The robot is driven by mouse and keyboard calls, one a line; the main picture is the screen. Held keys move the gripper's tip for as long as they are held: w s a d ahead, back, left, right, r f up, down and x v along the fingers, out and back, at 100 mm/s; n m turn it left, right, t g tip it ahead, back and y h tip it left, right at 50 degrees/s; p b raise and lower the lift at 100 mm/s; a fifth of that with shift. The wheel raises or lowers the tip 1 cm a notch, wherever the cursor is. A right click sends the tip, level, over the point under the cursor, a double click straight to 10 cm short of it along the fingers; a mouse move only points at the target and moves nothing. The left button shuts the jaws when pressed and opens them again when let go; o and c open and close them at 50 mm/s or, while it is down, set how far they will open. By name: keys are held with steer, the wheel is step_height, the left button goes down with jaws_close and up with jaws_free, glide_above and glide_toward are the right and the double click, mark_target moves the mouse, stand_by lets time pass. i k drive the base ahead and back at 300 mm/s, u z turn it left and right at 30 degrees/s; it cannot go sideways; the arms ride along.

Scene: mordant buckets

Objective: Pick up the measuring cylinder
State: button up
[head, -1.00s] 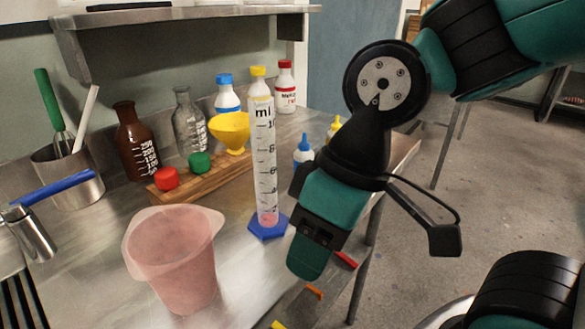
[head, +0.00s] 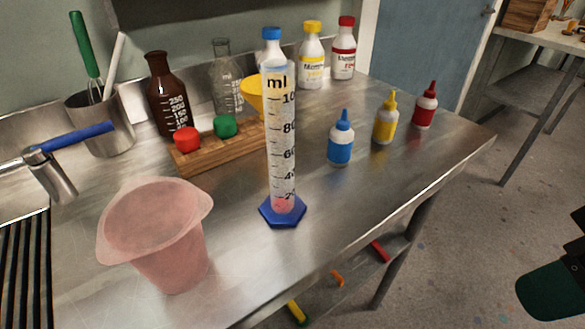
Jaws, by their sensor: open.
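The measuring cylinder (head: 282,150) stands upright on the metal table, right of the pink beaker. It is tall and clear with black markings, a blue six-sided base (head: 283,213) and a little pink at the bottom. A blue-capped bottle behind it is partly hidden by its top. Nothing is holding the cylinder. A teal and black part of my arm shows at the lower right edge, well away from the table. My gripper's fingertips are not in view.
A pink beaker (head: 155,230) stands close on the left. A wooden rack (head: 205,158) with red and green caps and a yellow funnel (head: 252,97) are behind. Small blue (head: 341,142), yellow (head: 385,122) and red (head: 426,108) bottles stand right. Table between is clear.

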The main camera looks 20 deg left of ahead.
mark_target(283, 207)
steer(key=k, duration=0.9)
steer(key=u, duration=1.25)
steer(key=i, duration=0.5)
steer(key=u, duration=0.05)
